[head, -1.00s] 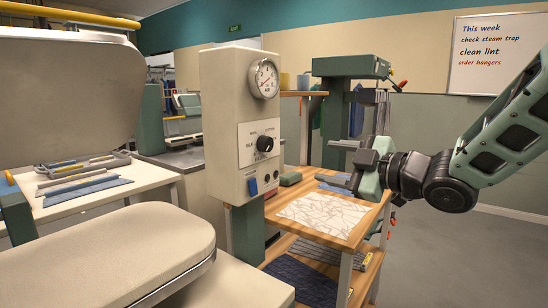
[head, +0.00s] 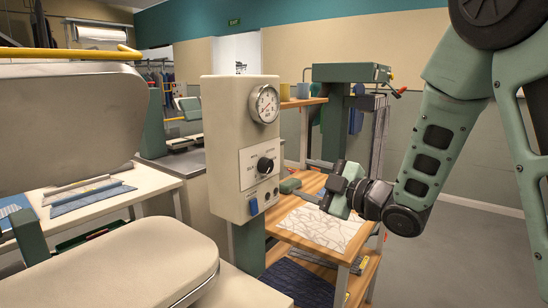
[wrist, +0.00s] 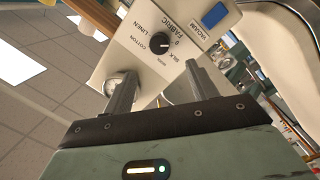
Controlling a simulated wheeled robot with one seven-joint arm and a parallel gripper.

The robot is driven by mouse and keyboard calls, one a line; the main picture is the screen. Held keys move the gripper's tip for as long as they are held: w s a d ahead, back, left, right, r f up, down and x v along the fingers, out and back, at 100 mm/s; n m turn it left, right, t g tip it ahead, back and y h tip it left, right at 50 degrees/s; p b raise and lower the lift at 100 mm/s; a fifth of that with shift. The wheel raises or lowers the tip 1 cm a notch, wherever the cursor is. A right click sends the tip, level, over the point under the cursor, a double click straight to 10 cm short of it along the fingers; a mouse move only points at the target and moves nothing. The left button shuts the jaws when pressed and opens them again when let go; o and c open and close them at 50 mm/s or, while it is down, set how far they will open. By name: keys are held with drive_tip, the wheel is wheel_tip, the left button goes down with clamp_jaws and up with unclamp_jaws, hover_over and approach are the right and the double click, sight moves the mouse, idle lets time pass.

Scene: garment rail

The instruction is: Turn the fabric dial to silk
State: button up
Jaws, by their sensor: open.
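The fabric dial is a black round knob (head: 265,165) on a white plate on the front of the cream control box (head: 222,130). In the wrist view the knob (wrist: 159,44) is ringed by the words linen, cotton, wool and silk; its exact pointer setting is hard to make out. My gripper (head: 326,193) is to the right of the box in the head view, apart from the knob. In the wrist view my gripper (wrist: 160,76) has its two fingers spread with nothing between them, and the knob shows beyond the fingertips.
A round pressure gauge (head: 264,104) sits above the dial. A wooden table (head: 313,185) with patterned cloth (head: 318,229) stands behind to the right. A padded press board (head: 110,265) is at the front left.

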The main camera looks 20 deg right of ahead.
sight(269, 167)
drive_tip(key=p+x, duration=0.2)
drive_tip(key=x, duration=0.9)
drive_tip(key=c, duration=1)
